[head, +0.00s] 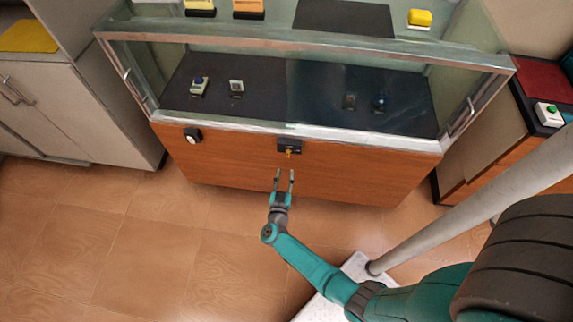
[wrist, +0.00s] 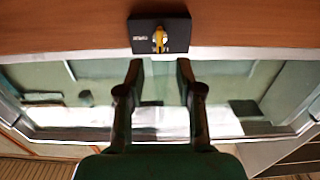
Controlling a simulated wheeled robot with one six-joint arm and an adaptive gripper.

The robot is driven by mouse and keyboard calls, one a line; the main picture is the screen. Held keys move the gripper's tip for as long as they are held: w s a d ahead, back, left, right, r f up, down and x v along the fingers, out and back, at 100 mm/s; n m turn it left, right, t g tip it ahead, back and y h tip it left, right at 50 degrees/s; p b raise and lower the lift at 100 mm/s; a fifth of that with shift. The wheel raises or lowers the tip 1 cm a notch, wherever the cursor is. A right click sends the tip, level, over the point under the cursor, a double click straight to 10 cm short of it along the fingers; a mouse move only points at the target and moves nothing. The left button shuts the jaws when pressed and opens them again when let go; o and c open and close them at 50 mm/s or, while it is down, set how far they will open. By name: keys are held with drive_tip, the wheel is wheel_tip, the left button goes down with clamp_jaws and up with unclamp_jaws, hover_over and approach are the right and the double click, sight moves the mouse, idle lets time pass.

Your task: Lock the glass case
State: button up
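The glass case (head: 300,131) stands in front of me, with glass above a wooden front panel. A dark lock plate (head: 289,145) sits at the top middle of the wooden panel, with a yellow key or knob (head: 289,153) on it. In the wrist view the lock plate (wrist: 148,35) is at the top, and the yellow piece (wrist: 159,38) looks upright in it. My gripper (head: 285,172) is open and empty, just below and in front of the lock, not touching it. In the wrist view its two fingers (wrist: 159,70) are spread below the plate.
Small items (head: 199,86) lie inside the case on a dark mat. A black-and-white device (head: 192,135) is on the panel's left. A white cabinet (head: 35,100) stands left. The floor (head: 140,230) before the case is clear.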

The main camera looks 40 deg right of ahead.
drive_tip(key=shift+v, duration=1.8)
drive_tip(key=shift+s, duration=0.1)
drive_tip(key=s+a+r+n+t+y, duration=0.1)
drive_tip(key=s+a+r+n+y, duration=0.2)
drive_tip(key=s+r, duration=0.7)
drive_tip(key=s+a+r+n+t+y, duration=0.1)
drive_tip(key=s+a+r+n+y, duration=0.2)
drive_tip(key=s+a+r+y, duration=0.3)
drive_tip(key=s+a+r+n+t+y, duration=0.1)
drive_tip(key=s+a+r+n+y, duration=0.3)
drive_tip(key=s+r, duration=1)
drive_tip(key=shift+s+a+t+y, duration=0.4)
drive_tip(key=shift+s+a+y, duration=0.25)
drive_tip(key=shift+s, duration=0.45)
